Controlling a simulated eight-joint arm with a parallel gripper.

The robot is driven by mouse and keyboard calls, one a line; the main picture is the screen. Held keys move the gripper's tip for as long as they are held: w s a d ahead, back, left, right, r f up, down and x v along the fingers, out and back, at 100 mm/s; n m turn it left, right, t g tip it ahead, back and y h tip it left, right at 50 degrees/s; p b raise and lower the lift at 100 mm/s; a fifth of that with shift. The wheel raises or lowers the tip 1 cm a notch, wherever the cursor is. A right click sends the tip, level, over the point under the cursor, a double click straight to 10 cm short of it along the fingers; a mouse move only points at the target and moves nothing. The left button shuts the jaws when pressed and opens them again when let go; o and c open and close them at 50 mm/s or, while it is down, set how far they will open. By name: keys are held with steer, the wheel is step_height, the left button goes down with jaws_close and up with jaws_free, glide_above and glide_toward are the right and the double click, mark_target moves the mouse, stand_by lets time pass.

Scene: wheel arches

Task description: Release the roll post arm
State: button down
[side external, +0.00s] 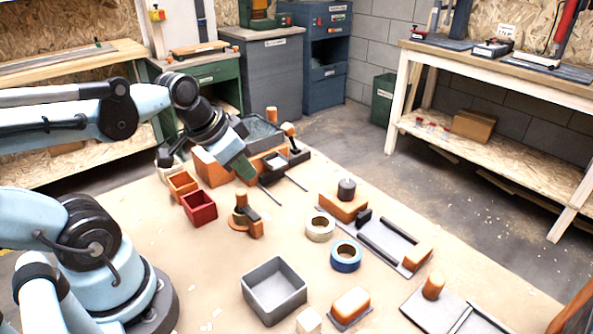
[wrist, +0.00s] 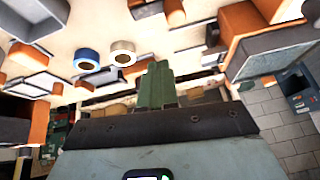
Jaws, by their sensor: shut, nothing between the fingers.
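A wooden post with a dark arm (side external: 242,209) stands on a round base near the middle of the table in the side view; it looks like the roll post, though I cannot tell for sure. How its arm is held is too small to see. A cream roll (side external: 320,226) and a blue roll (side external: 346,256) lie to its right, apart from it. They also show in the wrist view, the cream roll (wrist: 122,54) beside the blue roll (wrist: 87,60). My gripper (side external: 246,172), with green fingers, is shut and empty above the table's far side, behind the post. Its fingers (wrist: 157,85) also show in the wrist view.
A red bin (side external: 199,208) and an orange bin (side external: 182,185) stand left of the post. Orange blocks and a grey-filled tray (side external: 262,131) crowd the area by my gripper. A grey open box (side external: 273,290) stands in front. The table's left front is mostly clear.

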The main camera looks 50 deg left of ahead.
steer(key=m+g, duration=0.2)
glide_toward(247, 204)
steer(key=s+a+r, duration=0.2)
steer(key=a+r, duration=0.1)
steer(key=a, duration=0.1)
steer(key=s+a+r+m+h, duration=0.2)
steer(key=s, duration=0.3)
steer(key=shift+s+a, duration=0.2)
steer(key=shift+a, duration=0.15)
steer(key=shift+f, duration=0.1)
steer(key=w+d+f, duration=0.3)
steer(key=w+f, duration=0.4)
steer(key=f, duration=0.2)
steer(key=shift+d, duration=0.3)
